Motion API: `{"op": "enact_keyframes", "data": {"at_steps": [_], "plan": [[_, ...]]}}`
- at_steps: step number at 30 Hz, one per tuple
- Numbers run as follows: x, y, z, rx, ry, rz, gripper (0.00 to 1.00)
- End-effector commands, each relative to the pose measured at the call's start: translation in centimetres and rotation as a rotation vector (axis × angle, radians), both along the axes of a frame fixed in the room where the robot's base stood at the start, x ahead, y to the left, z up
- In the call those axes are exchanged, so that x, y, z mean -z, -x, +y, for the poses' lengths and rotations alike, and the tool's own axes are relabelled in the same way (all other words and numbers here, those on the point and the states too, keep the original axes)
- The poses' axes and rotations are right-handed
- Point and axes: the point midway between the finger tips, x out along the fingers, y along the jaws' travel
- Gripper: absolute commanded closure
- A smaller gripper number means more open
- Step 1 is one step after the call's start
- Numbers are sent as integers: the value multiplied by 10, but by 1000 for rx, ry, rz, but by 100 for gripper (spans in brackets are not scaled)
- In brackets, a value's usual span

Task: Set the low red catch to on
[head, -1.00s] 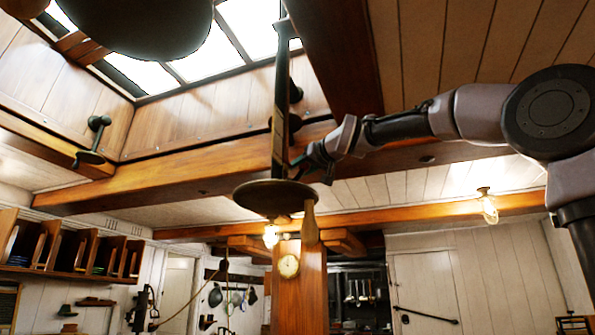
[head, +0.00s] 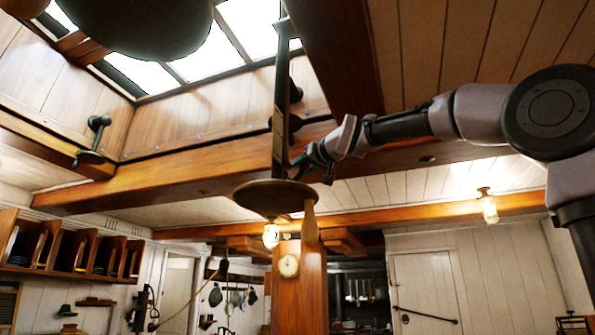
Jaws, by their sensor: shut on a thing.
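I cannot make out a red catch in the head view. My gripper (head: 312,172) is at the end of my arm, which reaches in from the right. It is high up, beside a dark vertical bar (head: 281,120) that hangs under the skylight. The jaws are small and dark here, partly hidden near the bar. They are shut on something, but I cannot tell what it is.
A round brown disc (head: 275,196) hangs at the foot of the bar, just below my gripper. A wooden beam (head: 200,165) crosses behind. A large dark round pot (head: 145,28) hangs at the upper left.

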Motion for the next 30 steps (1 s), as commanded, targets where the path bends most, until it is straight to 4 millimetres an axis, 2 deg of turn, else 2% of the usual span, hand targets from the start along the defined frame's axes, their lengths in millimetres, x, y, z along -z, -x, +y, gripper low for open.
{"op": "enact_keyframes", "data": {"at_steps": [17, 23, 30], "plan": [[2, -2, -1, 0, -6, 22, 100], [5, -8, -3, 3, -36, 102, 100], [15, -17, -7, 4, -102, 283, 100]]}}
